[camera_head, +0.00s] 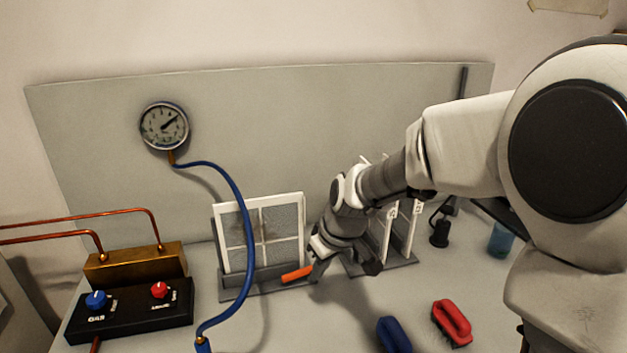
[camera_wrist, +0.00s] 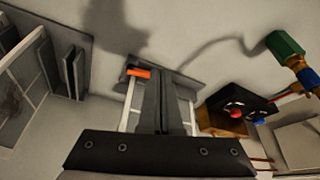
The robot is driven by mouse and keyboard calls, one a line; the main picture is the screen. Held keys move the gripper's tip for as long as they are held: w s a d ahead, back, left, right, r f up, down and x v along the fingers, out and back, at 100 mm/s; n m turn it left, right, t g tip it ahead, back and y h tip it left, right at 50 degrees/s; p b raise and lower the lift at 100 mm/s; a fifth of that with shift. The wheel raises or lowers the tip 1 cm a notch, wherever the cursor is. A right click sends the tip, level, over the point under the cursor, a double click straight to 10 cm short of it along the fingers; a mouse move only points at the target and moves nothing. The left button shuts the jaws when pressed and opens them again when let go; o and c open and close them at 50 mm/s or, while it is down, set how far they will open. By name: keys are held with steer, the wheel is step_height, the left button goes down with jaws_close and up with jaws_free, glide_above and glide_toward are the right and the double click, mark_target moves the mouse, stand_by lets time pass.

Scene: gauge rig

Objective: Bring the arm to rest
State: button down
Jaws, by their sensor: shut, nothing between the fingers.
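My arm reaches in from the right over the bench in the head view, bent downward at the wrist. My gripper (camera_head: 316,272) is low, in front of the gap between the framed panel and the rack. In the wrist view its dark fingers (camera_wrist: 166,72) are together, with nothing seen between them. An orange piece (camera_head: 297,274) lies just left of the fingertips at the foot of the framed panel (camera_head: 262,238). The orange piece also shows beside the fingers in the wrist view (camera_wrist: 138,73); whether they touch, I cannot tell.
A rack with white panels (camera_head: 388,232) stands behind my wrist. A blue hose (camera_head: 247,235) runs from a gauge (camera_head: 164,126) down to the bench. A black control box (camera_head: 130,310) stands at left. Blue (camera_head: 393,335) and red (camera_head: 452,322) brushes lie in front.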

steer(key=s+d+r+m+h+p, duration=0.1)
steer(key=s+d+r+m+p, duration=0.1)
steer(key=s+d+r, duration=0.2)
steer(key=s+d+r+m+t+h+p, duration=0.1)
steer(key=s+d+r+m+p, duration=0.1)
steer(key=s+r, duration=0.6)
steer(key=s+d+r+m+t+p, duration=0.1)
steer(key=s+d+r+m+p, duration=0.2)
steer(key=s+d+r, duration=0.3)
steer(key=s, duration=0.4)
steer(key=shift+d+m+h, duration=0.3)
steer(key=shift+d+h, duration=0.05)
steer(key=shift+h, duration=0.05)
